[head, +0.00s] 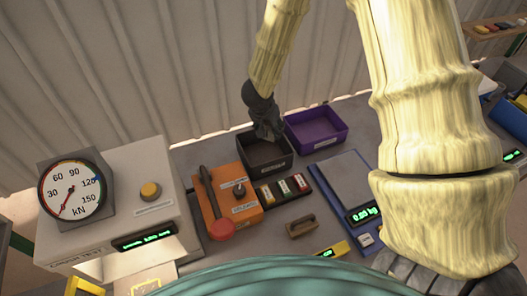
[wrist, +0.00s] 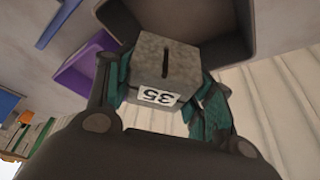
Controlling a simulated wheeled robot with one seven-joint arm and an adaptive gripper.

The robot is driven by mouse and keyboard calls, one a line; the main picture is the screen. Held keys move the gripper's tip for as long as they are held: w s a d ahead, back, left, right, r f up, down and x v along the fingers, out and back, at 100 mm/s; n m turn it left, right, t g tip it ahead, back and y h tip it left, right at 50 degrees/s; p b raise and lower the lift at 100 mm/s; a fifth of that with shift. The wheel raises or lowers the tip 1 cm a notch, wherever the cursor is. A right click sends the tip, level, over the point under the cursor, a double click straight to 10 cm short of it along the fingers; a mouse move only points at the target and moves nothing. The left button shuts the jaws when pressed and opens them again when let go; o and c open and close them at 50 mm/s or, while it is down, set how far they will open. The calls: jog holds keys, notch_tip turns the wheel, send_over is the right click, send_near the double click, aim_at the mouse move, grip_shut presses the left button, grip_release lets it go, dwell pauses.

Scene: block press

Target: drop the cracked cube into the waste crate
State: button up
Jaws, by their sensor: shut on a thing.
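My gripper (head: 268,132) is at the dark grey crate (head: 277,165), over or just inside its back part; its exact height is unclear. In the wrist view the teal-padded fingers are shut on a grey concrete cube (wrist: 150,62). The cube has a dark slot-like crack on one face and a white label reading 35, upside down. The cube is hidden in the head view. The dark crate also shows behind the cube in the wrist view (wrist: 232,20). The crate labels are too small to read, so I cannot tell which says waste.
A purple crate (head: 328,138) stands right of the dark one.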

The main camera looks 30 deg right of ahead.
jog(key=shift+s+f, duration=0.1)
jog(key=shift+f, duration=0.15)
jog(key=f+b, duration=0.2)
jog(key=shift+w+a+f+b, duration=0.1)
jog(key=shift+w+b, duration=0.25)
jog(key=shift+b, duration=0.05)
jog(key=shift+s+f+b, duration=0.3)
jog(key=shift+f+b, duration=0.4)
jog(key=shift+b, duration=0.45)
jog(key=shift+w+f+b, duration=0.1)
jog(key=shift+f+b, duration=0.7)
jog(key=shift+b, duration=0.3)
jog(key=o, duration=1.4)
